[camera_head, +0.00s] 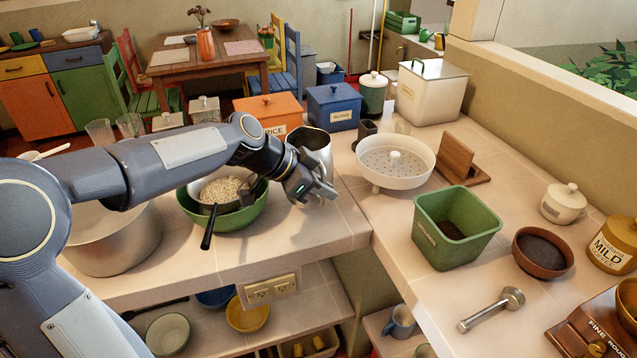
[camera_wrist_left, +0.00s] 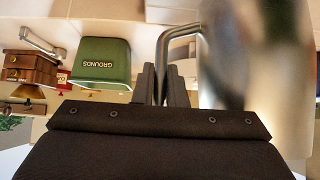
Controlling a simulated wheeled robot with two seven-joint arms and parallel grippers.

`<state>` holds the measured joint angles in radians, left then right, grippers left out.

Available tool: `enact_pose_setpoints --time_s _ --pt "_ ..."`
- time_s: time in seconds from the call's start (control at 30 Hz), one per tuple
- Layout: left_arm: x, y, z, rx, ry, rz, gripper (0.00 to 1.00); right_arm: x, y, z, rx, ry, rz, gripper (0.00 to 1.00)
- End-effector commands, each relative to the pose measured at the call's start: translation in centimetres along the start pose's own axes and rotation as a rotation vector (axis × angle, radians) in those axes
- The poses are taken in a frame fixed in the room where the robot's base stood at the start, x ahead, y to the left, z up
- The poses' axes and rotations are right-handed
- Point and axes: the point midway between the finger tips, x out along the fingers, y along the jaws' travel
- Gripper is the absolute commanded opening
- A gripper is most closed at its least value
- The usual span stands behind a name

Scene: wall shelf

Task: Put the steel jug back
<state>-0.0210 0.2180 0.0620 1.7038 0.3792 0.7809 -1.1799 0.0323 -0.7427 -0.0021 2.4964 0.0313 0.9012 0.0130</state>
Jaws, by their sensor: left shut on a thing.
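The steel jug (camera_head: 312,141) is upright near the counter's corner in the head view, its lower part hidden behind my left gripper (camera_head: 318,188). In the left wrist view the jug's body (camera_wrist_left: 255,65) is blurred and close on the right, and its bent handle (camera_wrist_left: 180,33) runs down between the fingertips of my left gripper (camera_wrist_left: 165,88). The gripper is shut on this handle. I cannot tell whether the jug's base touches the counter. My right gripper is not in view.
A green bowl (camera_head: 245,217) with a pan of grains stands left of the jug. The orange rice box (camera_head: 268,112) and blue beans box (camera_head: 334,106) stand behind. A white colander (camera_head: 418,180) and green grounds bin (camera_head: 432,248) are right. Counter below the gripper is clear.

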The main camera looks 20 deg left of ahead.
Motion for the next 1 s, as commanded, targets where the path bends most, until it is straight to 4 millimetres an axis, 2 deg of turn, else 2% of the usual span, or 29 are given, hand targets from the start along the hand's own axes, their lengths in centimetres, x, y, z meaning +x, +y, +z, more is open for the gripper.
enact_pose_setpoints --time_s 0.1,0.33,0.77,0.8,0.93,1.0 --pt "0.9 -0.6 0.1 0.003 0.003 -0.002 0.0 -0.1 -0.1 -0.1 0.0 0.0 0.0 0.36" --pt "2.8 -0.6 2.1 0.002 0.002 -0.004 0.0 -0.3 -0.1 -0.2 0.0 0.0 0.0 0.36" --pt "3.2 -0.6 2.5 0.004 0.003 -0.005 0.0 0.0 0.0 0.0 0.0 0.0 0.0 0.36" --pt "3.3 -0.5 2.7 -0.001 -0.001 0.0 0.14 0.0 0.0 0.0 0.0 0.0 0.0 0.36" --pt "3.3 -0.5 2.6 -0.001 -0.002 0.0 0.31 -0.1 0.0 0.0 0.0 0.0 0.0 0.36" --pt "3.3 -0.5 2.6 -0.001 -0.002 0.0 0.33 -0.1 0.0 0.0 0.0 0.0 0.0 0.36"
